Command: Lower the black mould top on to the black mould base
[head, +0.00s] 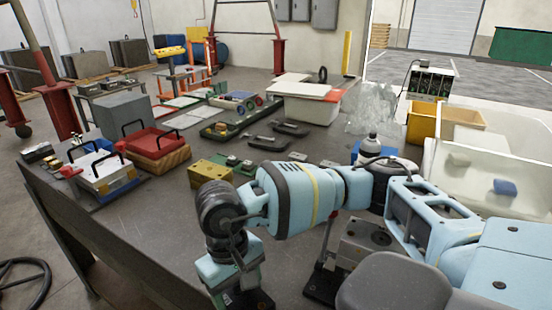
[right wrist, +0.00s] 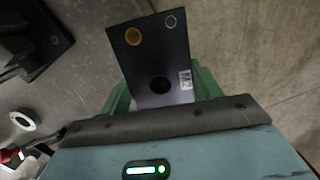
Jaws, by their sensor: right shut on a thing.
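My right gripper (right wrist: 155,95) is shut on the black mould top (right wrist: 153,62), a dark plate with a round hole, an orange ring, a white ring outline and an "M2" label. Its green fingers show on both sides of the plate. In the head view my right arm reaches in from the right, and the gripper (head: 243,295) points down at the bottom edge, its tips hardly visible. A black block that looks like the mould base (right wrist: 38,45) is at upper left in the wrist view, apart from the plate. My left gripper is not in view.
A steel mould block (head: 362,240) stands right of my forearm. A yellow block (head: 208,172), a red tray (head: 155,140) and a white box (head: 104,172) are on the table (head: 140,225). A white ring (right wrist: 22,121) lies at left in the wrist view.

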